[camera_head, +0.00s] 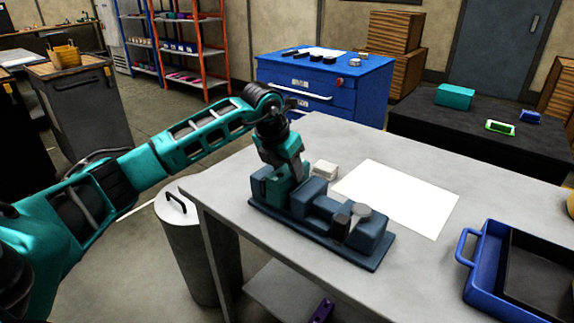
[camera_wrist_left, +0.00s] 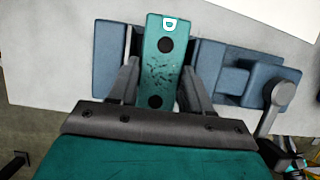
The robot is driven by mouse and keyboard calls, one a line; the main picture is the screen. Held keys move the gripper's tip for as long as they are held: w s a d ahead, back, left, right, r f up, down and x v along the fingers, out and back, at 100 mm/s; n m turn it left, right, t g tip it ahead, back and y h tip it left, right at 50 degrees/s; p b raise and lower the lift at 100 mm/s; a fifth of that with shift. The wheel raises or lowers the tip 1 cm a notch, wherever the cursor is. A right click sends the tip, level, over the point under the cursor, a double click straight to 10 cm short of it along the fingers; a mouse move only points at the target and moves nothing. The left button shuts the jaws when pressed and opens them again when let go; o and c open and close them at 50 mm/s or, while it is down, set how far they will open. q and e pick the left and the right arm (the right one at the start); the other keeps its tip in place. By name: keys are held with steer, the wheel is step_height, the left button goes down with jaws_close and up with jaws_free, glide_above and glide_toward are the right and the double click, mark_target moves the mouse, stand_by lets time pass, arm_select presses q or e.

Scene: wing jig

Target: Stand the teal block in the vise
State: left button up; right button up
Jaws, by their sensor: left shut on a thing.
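The teal block (camera_head: 282,187) is between the fingers of my left gripper (camera_head: 285,166), which is shut on it. In the left wrist view the block (camera_wrist_left: 160,65) shows two dark holes and a white mark at its far end. The blue-grey vise (camera_head: 340,240) stands on the grey table, with its round-knobbed handle at the right end. The block is at the vise's left part, between its two upright jaws as seen from above. In the wrist view the vise (camera_wrist_left: 215,58) shows on both sides of the block. I cannot tell whether the block touches the vise floor.
A small pale block (camera_head: 325,168) and a white sheet (camera_head: 405,197) lie behind the vise on the grey table (camera_head: 235,185). A blue tray (camera_head: 478,262) with a dark inside is at the right. A grey bin (camera_head: 178,215) stands by the table's left edge.

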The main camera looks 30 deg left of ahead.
arm_select(q)
steer(key=o, duration=1.4)
steer(key=shift+f, duration=0.1)
steer(key=shift+o, duration=0.2)
